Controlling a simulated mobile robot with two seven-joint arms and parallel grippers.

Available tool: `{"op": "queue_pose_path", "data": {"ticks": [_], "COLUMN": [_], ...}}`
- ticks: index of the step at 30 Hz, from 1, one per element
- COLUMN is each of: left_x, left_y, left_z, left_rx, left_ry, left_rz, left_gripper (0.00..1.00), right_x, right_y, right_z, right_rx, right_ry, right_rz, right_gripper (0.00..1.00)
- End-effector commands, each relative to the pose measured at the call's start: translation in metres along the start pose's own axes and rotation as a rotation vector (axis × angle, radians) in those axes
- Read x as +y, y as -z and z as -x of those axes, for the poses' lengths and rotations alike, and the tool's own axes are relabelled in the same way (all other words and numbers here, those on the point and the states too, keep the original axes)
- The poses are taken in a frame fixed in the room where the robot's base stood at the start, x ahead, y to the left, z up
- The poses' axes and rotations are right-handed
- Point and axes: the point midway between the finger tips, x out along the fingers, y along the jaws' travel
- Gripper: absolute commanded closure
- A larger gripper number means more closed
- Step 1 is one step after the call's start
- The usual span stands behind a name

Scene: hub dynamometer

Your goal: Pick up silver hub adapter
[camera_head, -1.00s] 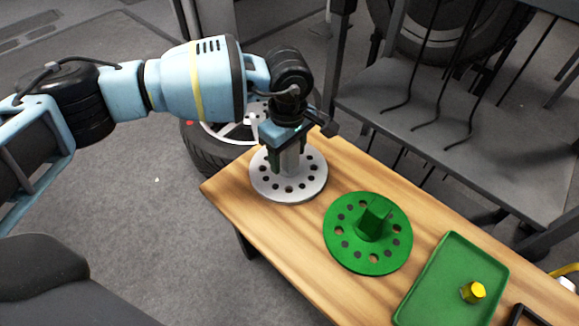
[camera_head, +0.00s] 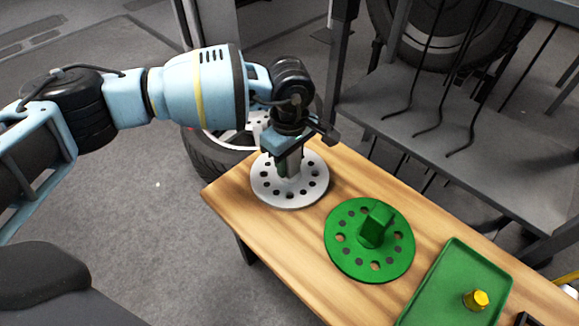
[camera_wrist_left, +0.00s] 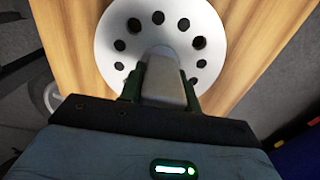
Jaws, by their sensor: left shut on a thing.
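The silver hub adapter (camera_head: 289,195) is a pale round disc with a ring of holes and an upright post. It is at the far left end of the wooden table (camera_head: 262,235). My left gripper (camera_head: 290,165) comes down from above and is shut on the post. In the left wrist view the adapter's disc (camera_wrist_left: 162,20) fills the top, with the gripper fingers (camera_wrist_left: 160,85) on both sides of its post. I cannot tell whether the disc touches the table or is just above it. My right gripper is not in view.
A green hub adapter (camera_head: 369,240) lies to the right on the table. Beyond it is a green tray (camera_head: 425,300) with a yellow piece (camera_head: 476,300). A grey rack shelf (camera_head: 440,130) with hanging black rods stands behind. A tire (camera_head: 205,155) is on the floor behind the table.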

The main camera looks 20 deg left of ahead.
Motion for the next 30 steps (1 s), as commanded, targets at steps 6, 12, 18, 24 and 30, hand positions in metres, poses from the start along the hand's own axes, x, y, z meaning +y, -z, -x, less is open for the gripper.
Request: {"op": "queue_pose_path", "data": {"ticks": [6,12,18,24,30], "left_x": [0.001,0.001,0.013,0.037,0.066], "left_y": [0.0,-0.001,-0.008,-0.022,-0.039], "left_z": [0.008,0.03,0.039,0.042,0.045], "left_rx": [-0.001,-0.001,-0.001,-0.002,-0.002], "left_ry": [-0.004,-0.007,-0.005,-0.005,-0.005], "left_rz": [0.0,0.0,-0.001,-0.001,-0.002], "left_gripper": [1.0,1.0,1.0,1.0,1.0], "right_x": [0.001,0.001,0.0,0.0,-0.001], "right_y": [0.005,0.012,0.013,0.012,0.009], "right_z": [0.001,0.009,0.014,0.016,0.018], "right_rx": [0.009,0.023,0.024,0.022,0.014], "right_ry": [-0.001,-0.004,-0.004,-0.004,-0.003], "right_rz": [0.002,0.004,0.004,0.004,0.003], "right_gripper": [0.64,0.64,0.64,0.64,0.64]}}
